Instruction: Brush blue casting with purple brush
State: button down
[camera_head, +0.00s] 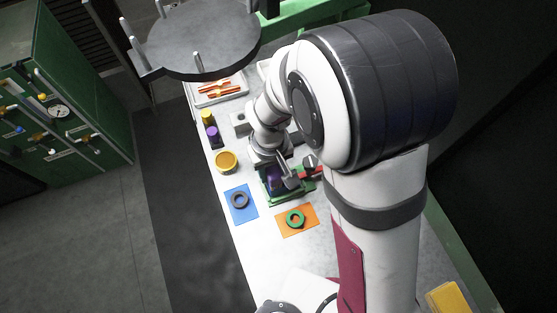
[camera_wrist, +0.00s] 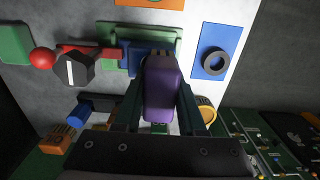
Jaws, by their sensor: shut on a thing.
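My gripper (camera_wrist: 160,100) is shut on the purple brush (camera_wrist: 161,88), which points away from the wrist. The blue casting sits in a green vise (camera_wrist: 116,30) with a red bar and a black handle, and is partly hidden by the brush. In the head view, my gripper is over the green vise (camera_head: 286,197), and the purple brush (camera_head: 275,179) shows there. My arm hides part of the vise.
A blue mat (camera_head: 250,211) holds a dark ring, and an orange mat (camera_head: 283,228) holds a green ring.

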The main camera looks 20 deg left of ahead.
jog(key=shift+w+a, duration=0.35)
jog(key=shift+r, duration=4.5)
